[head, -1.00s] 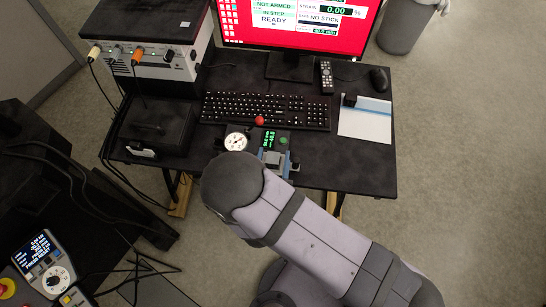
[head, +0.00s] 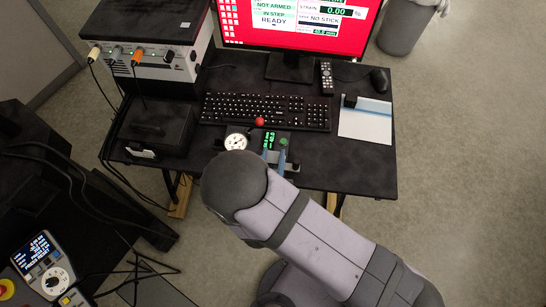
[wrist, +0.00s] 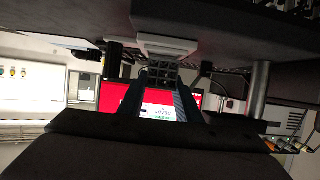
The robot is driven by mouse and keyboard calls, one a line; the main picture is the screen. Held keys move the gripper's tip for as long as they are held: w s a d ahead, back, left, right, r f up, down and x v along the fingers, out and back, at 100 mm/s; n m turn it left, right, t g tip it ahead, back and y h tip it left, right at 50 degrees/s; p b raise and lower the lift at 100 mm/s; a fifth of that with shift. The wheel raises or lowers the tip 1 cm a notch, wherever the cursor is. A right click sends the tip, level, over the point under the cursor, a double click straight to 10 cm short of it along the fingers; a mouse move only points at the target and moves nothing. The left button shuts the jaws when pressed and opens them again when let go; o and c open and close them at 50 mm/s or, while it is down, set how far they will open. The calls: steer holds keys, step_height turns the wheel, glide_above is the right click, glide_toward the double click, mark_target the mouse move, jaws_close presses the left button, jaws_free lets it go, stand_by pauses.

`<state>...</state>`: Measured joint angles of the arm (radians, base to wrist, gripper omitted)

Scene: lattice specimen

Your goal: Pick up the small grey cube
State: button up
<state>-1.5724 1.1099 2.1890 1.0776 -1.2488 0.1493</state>
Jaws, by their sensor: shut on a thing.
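The small grey cube (wrist: 163,72), an open lattice block, is between the fingertips of my gripper (wrist: 162,80) in the wrist view. The gripper is shut on it. A pale block (wrist: 167,42) lies directly beyond the cube; whether the two touch I cannot tell. In the head view my gripper (head: 277,157) is at the front edge of the desk, by the small device with the dial (head: 236,142) and the green readout (head: 269,140). My arm covers much of this spot, and I cannot make out the cube there.
A keyboard (head: 265,111) and the monitor (head: 300,20) stand behind the device. A red knob (head: 259,122) stands close to the gripper. A white-and-blue sheet (head: 365,122) with a small black object (head: 350,101) lies to the right. The desk's front right is bare.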

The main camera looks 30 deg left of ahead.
steer(key=shift+r+b, duration=0.55)
steer(key=shift+r, duration=3.9)
steer(key=w+d+f+m+h+b, duration=0.1)
steer(key=w+d+m+h+b, duration=0.45)
steer(key=w+d, duration=0.8)
steer(key=w+d+f+m+h+b, duration=0.1)
steer(key=w+d+m+h+b, duration=0.15)
steer(key=w+d+b, duration=1.05)
steer(key=w+a+f+n+y+p, duration=0.25)
steer(key=a+n+y+p, duration=0.4)
steer(key=a, duration=0.75)
steer(key=shift+n+y, duration=0.35)
steer(key=shift+n, duration=0.1)
steer(key=shift+a+f+b, duration=0.15)
steer(key=shift+f+b, duration=0.15)
steer(key=shift+f, duration=4.25)
